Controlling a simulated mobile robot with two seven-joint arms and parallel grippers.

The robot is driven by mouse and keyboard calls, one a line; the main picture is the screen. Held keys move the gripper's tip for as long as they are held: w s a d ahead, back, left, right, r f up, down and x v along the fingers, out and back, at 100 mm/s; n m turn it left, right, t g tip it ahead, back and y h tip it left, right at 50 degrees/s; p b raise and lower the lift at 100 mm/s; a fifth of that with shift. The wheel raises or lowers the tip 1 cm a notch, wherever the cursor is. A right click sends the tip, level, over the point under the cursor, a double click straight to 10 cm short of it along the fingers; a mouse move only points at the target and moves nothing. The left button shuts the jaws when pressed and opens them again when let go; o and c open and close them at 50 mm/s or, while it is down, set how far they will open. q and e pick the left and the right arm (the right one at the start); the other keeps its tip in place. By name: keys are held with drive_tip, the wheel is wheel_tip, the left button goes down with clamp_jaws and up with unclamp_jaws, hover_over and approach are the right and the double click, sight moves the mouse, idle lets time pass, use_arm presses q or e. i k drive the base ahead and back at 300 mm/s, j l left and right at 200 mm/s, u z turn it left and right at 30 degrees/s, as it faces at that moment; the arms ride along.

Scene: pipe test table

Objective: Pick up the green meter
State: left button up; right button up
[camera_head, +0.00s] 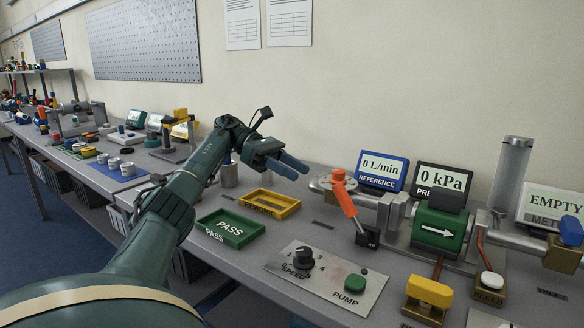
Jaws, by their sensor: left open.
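The green meter (427,236) is a thick green cylinder with a white arrow pointing right. It sits in the pipe line on the right side of the table, between a grey pipe on its left and another on its right. A dark block sits on its top. My left gripper (292,168) has blue fingertips and is open and empty. It is above the back part of the table, left of the meter and well apart from it. My left arm comes in from the lower left. My right gripper is not in view.
A red-orange lever (345,197) stands just left of the meter. Behind it are a blue REFERENCE display (382,170) and a black display (442,181) reading 0 kPa. A yellow tray (291,210), a green PASS tray (258,229) and the pump panel (340,296) lie nearer.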

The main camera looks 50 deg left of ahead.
sight(440, 221)
drive_tip(key=k, duration=1)
